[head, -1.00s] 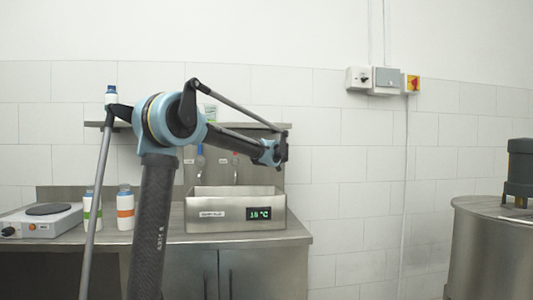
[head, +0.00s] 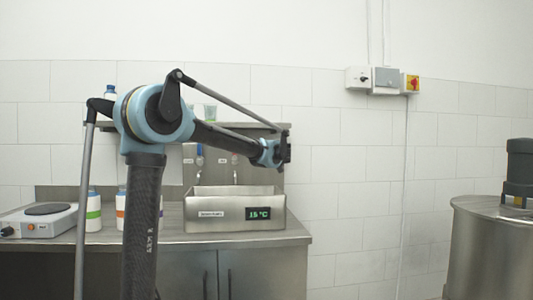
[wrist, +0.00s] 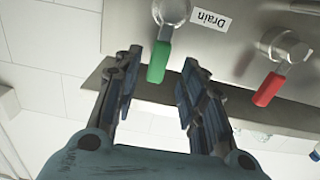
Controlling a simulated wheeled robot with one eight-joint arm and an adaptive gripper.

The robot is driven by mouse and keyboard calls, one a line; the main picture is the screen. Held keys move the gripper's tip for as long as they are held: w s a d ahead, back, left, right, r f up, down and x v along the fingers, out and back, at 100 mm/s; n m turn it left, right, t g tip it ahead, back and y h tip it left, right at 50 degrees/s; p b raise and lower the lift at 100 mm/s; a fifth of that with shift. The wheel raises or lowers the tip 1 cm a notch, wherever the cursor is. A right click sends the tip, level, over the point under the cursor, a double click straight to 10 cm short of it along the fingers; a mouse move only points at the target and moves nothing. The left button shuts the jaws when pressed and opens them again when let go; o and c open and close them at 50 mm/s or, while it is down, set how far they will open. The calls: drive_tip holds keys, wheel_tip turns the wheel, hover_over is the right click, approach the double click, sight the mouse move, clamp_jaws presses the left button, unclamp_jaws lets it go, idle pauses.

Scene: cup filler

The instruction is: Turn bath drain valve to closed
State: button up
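The drain valve's green handle (wrist: 158,62) shows in the wrist view, below its round metal body and beside an upside-down "Drain" label (wrist: 210,20). The handle points down in that picture, towards the shelf edge. My gripper (wrist: 160,57) is open, with one finger on each side of the handle. Gaps show on both sides, so neither finger appears to touch it. In the head view my gripper (head: 286,150) is small and dark at the arm's end, in front of the right edge of the steel backsplash.
A red-handled valve (wrist: 268,88) is close on the right in the wrist view. The steel bath (head: 208,213) reads about 15 °C. A shelf (wrist: 150,92) runs near the valves. A hotplate (head: 40,218) and bottles (head: 93,212) stand left on the counter.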

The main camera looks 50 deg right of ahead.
drive_tip(key=v, duration=0.6)
drive_tip(key=shift+s+a, duration=0.25)
drive_tip(key=shift+s, duration=0.1)
